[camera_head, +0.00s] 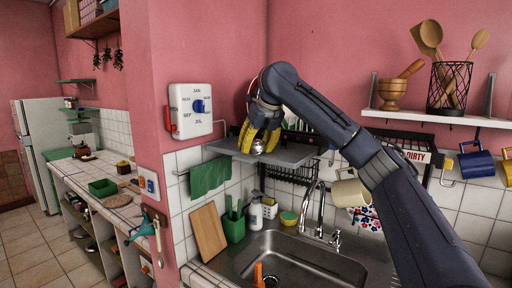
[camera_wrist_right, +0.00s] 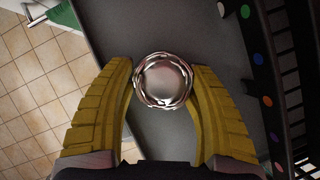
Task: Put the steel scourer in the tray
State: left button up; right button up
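The steel scourer (camera_head: 258,146) is a shiny silvery ball of coils at the grey wall shelf (camera_head: 292,156). In the right wrist view the scourer (camera_wrist_right: 163,80) lies between the fingertips, over a dark grey surface. My right gripper (camera_head: 262,137) has yellow fingers on both sides of it, very near or touching; I cannot tell whether they press on it. The wrist view shows both fingers (camera_wrist_right: 163,75) curving in around it. I cannot tell whether the scourer rests on the shelf. A green open box (camera_head: 103,188), perhaps the tray, stands on the left counter. My left gripper is not in view.
A pink wall corner with a dial box (camera_head: 191,108) stands left of the shelf. A green cloth (camera_head: 208,177) hangs beside the shelf. Below are the sink (camera_head: 300,262), tap (camera_head: 316,208) and soap bottle (camera_head: 255,211). A hanging cream mug (camera_head: 350,190) is near my right arm.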

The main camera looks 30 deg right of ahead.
jog(key=shift+d+f, duration=0.15)
jog(key=shift+f, duration=0.25)
jog(key=shift+d+r, duration=0.1)
jog(key=shift+r, duration=0.5)
jog(key=v, duration=1.2)
jog(key=shift+w+r, duration=0.1)
